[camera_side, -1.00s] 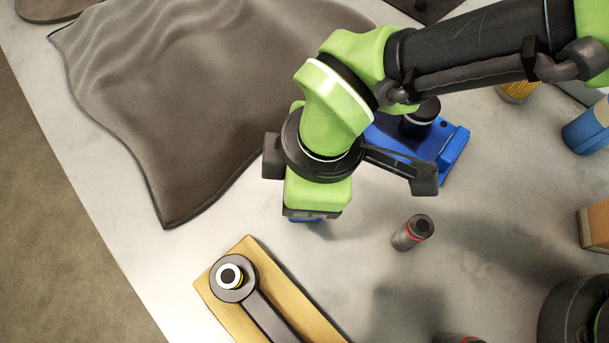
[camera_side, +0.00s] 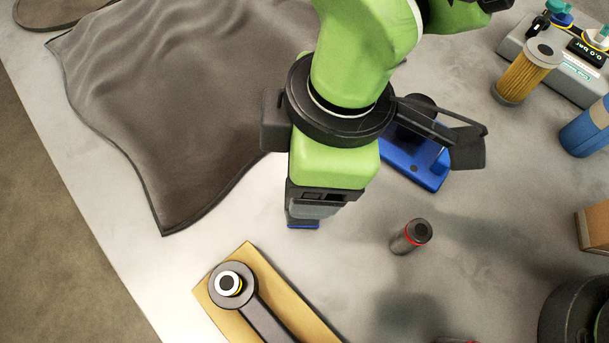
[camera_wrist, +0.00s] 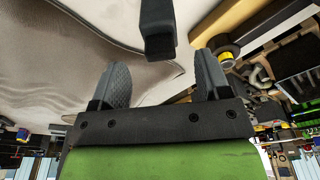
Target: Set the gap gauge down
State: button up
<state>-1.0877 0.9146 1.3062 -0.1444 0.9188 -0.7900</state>
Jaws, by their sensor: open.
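My gripper (camera_side: 312,208) is in the middle of the side view, pointing down beside the edge of the grey cloth. In the wrist view its two dark ribbed fingers (camera_wrist: 162,64) stand well apart. A small blue edge (camera_side: 303,225), probably the gap gauge, shows right under the gripper in the side view; the gripper hides the rest. In the wrist view a dark block (camera_wrist: 157,30) reaches in from the top, ahead of the gap between the fingers and apart from both. I cannot tell whether this block is the gauge.
The grey cloth (camera_side: 190,90) lies left. A connecting rod (camera_side: 262,318) lies on a wooden board (camera_side: 215,298) in front. A small red-ringed cylinder (camera_side: 411,237) stands right. A blue fixture (camera_side: 425,172) is behind the gripper; a yellow filter (camera_side: 525,75) stands farther back.

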jog(key=w+d+r+m+t+y, duration=0.1)
jog(key=w+d+r+m, duration=0.3)
jog(key=d+r, duration=0.5)
jog(key=w+d+r+m+t+y, duration=0.1)
jog(key=w+d+r+m, duration=0.1)
jog(key=d+r+m, duration=0.5)
jog(key=s+d+r+m+t, duration=0.1)
jog(key=s+d+m, duration=0.2)
jog(key=d, duration=0.3)
jog(key=s+d+r+m+t+h, duration=0.1)
jog(key=s+d+m+t, duration=0.1)
jog(key=d, duration=0.4)
jog(key=s+d+r+m+t, duration=0.1)
jog(key=s+d+m+t, duration=0.1)
jog(key=s+d+m, duration=0.3)
jog(key=shift+d+m+h, duration=0.4)
jog(key=shift+d+m, duration=0.2)
jog(key=shift+d, duration=0.3)
